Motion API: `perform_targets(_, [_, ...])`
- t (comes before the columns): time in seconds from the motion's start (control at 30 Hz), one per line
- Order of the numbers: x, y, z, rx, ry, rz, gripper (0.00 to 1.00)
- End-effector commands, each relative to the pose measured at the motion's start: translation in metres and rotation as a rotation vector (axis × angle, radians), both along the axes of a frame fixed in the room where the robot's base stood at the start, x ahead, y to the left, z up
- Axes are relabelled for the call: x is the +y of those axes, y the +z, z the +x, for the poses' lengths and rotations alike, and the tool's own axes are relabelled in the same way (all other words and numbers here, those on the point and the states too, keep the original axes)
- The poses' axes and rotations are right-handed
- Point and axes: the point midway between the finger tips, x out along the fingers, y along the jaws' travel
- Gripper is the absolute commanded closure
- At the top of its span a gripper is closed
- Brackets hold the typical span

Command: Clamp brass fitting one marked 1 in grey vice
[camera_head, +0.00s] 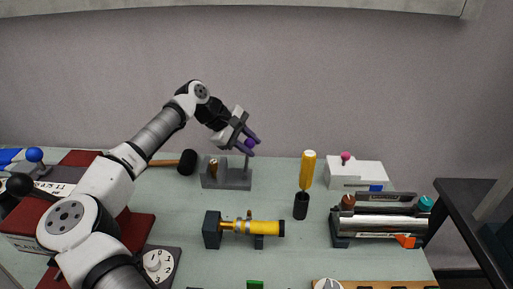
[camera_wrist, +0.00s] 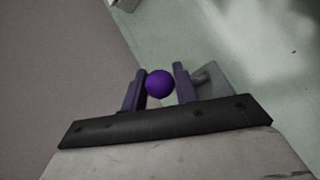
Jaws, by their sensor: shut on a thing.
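The grey vice (camera_head: 228,181) stands on the bench, back and left of centre. A small brass-brown piece (camera_head: 212,169), apparently the fitting, stands upright at its left part; its mark is too small to read. A purple ball knob (camera_head: 249,144) is above the vice's right end and seems to top its handle. My gripper (camera_head: 252,146) reaches down from the upper left and is shut on this knob. In the wrist view the purple ball (camera_wrist: 160,84) sits between the two fingers of my gripper (camera_wrist: 159,76). The fitting cannot be made out there.
A yellow tube (camera_head: 262,228) lies in a dark holder in front of the vice. A yellow-handled tool (camera_head: 308,170) stands upright to the right. A white box (camera_head: 357,175) and a silver cylinder unit (camera_head: 378,225) are further right. A mallet (camera_head: 187,162) lies left of the vice.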

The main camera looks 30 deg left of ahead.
Motion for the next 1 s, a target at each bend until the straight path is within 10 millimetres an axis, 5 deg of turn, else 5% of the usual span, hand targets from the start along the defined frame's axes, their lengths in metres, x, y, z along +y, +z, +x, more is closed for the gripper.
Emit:
perform_targets(0.73, [0.0109, 0.0021, -0.0028, -0.040, 0.005, -0.077, 1.00])
perform_targets(0.77, [0.0109, 0.0021, -0.0028, -0.040, 0.005, -0.077, 0.69])
perform_targets(0.9, [0.0106, 0.0018, -0.0031, -0.038, 0.003, -0.078, 0.52])
perform_targets(1.0, [0.0102, 0.0014, -0.0033, -0.037, 0.004, -0.078, 0.52])
